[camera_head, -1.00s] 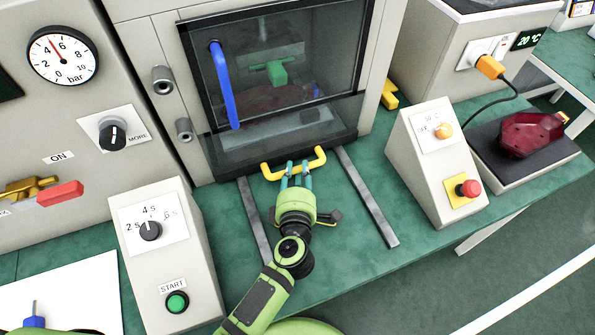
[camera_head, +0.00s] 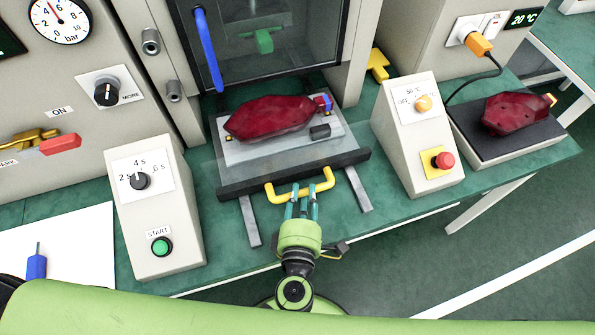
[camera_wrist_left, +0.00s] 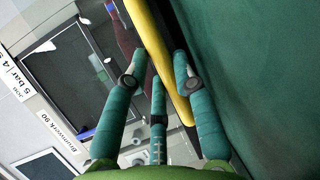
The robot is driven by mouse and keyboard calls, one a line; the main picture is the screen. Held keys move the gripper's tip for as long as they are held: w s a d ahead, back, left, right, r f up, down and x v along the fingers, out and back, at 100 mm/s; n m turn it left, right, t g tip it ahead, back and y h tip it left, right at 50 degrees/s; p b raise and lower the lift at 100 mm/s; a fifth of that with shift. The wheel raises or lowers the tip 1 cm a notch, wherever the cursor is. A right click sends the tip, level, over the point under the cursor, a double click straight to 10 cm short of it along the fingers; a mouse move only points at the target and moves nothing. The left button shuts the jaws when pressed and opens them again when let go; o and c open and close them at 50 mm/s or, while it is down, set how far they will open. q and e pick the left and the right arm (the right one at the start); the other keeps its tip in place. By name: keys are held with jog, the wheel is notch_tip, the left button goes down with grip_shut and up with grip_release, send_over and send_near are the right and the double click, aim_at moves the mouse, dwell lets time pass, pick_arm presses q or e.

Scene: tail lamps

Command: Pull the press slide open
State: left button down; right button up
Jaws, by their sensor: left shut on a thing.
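The press slide (camera_head: 232,188) is a flat plate with a dark front edge, drawn out of the press on two metal rails. A red tail lamp (camera_head: 268,118) lies on its pale fixture. A yellow handle (camera_head: 271,194) is on the slide's front. My left gripper (camera_head: 302,193) is shut on the handle, its teal fingers around the bar. In the left wrist view the yellow handle (camera_wrist_left: 150,45) passes between the fingers of the left gripper (camera_wrist_left: 160,75). My right gripper is not in view.
The press door with a blue handle (camera_head: 207,50) is above and behind the slide. A timer box with a green button (camera_head: 161,246) stands left, and a box with a red button (camera_head: 443,161) right. Another red lamp (camera_head: 515,113) lies on a dark pad.

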pick_arm(q)
jog(key=s, duration=0.1)
jog(key=s+d, duration=0.1)
jog(key=s, duration=0.1)
jog(key=shift+s+d+f, duration=0.15)
jog(key=shift+s+d, duration=0.1)
jog(key=shift+s, duration=0.1)
jog(key=shift+s+d+b, duration=0.2)
jog(key=shift+s+d, duration=0.05)
jog(key=shift+s, duration=0.3)
jog(key=shift+s+d+b, duration=0.15)
jog(key=shift+s+d, duration=0.05)
jog(key=shift+s, duration=0.3)
jog(key=shift+s+d, duration=0.25)
jog(key=shift+s, duration=0.35)
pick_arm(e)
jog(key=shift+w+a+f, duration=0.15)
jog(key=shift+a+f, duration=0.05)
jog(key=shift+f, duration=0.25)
pick_arm(q)
jog(key=c, duration=1.3)
grip_release()
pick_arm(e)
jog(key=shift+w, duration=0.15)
